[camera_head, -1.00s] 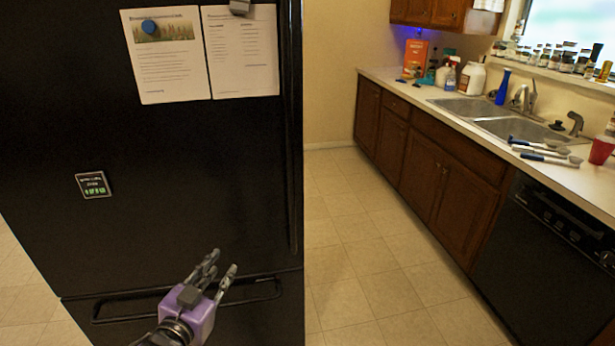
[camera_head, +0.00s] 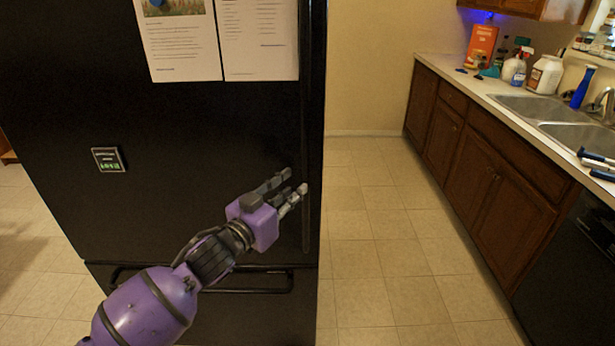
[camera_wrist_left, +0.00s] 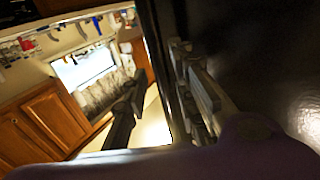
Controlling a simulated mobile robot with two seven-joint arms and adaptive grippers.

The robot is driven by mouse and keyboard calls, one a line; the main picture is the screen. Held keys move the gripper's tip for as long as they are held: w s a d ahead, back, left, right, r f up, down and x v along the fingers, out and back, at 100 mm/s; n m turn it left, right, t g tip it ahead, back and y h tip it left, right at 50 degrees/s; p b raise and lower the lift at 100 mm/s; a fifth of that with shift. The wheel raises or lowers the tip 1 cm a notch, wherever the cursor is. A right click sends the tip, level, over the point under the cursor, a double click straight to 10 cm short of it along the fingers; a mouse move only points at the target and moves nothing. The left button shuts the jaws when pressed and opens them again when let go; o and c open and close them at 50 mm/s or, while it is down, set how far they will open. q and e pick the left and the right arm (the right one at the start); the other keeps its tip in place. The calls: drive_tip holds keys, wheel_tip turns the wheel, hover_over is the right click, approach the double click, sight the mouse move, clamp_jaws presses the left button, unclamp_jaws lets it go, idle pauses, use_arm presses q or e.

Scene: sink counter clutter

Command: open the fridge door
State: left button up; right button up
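The black fridge door (camera_head: 200,130) fills the left of the head view and looks closed. Its long vertical handle (camera_head: 306,110) runs along the door's right edge. My left gripper (camera_head: 292,182) is open, with its fingertips close to the lower part of this handle. In the left wrist view, the fingers of the gripper (camera_wrist_left: 155,75) are spread, with a dark upright edge of the fridge (camera_wrist_left: 160,45) showing between them. I cannot tell whether they touch it. My right gripper is not in view.
Below the door is a drawer with a horizontal bar handle (camera_head: 245,290). Papers (camera_head: 180,45) and a small magnet (camera_head: 108,160) are on the door. The tiled floor (camera_head: 375,250) right of the fridge is clear, up to wooden cabinets (camera_head: 480,175) with a sink counter.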

sight(303, 180)
use_arm(q)
drive_tip(key=x, duration=0.6)
drive_tip(key=shift+d, duration=0.1)
clamp_jaws()
